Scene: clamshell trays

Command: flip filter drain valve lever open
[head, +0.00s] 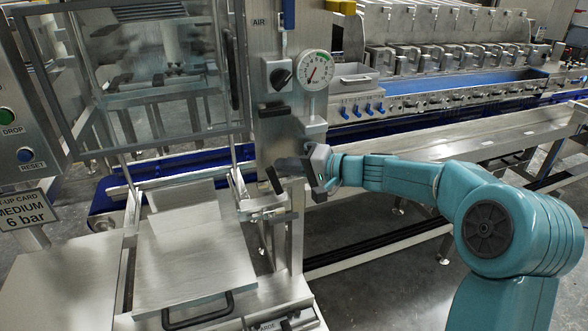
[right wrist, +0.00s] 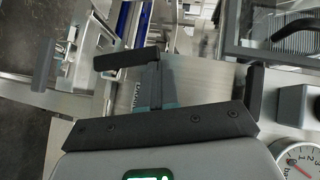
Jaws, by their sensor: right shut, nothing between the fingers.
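The black drain valve lever (head: 273,180) hangs slanted downward below the gauge in the head view. It shows as a dark bar in the right wrist view (right wrist: 122,57). My right gripper (head: 291,164) is shut with nothing between its fingers, at the upper end of the lever. It also shows in the right wrist view (right wrist: 156,88), with the lever just beyond it. Whether it touches the lever I cannot tell. The lever's pivot and part of the valve are hidden behind the gripper. My left gripper is not in view.
A round pressure gauge (head: 316,70) and a black regulator knob (head: 281,76) sit above the lever. A clear guard (head: 160,70) stands at left over a steel tray table (head: 190,262). A conveyor line (head: 470,130) runs behind. Open floor lies at lower right.

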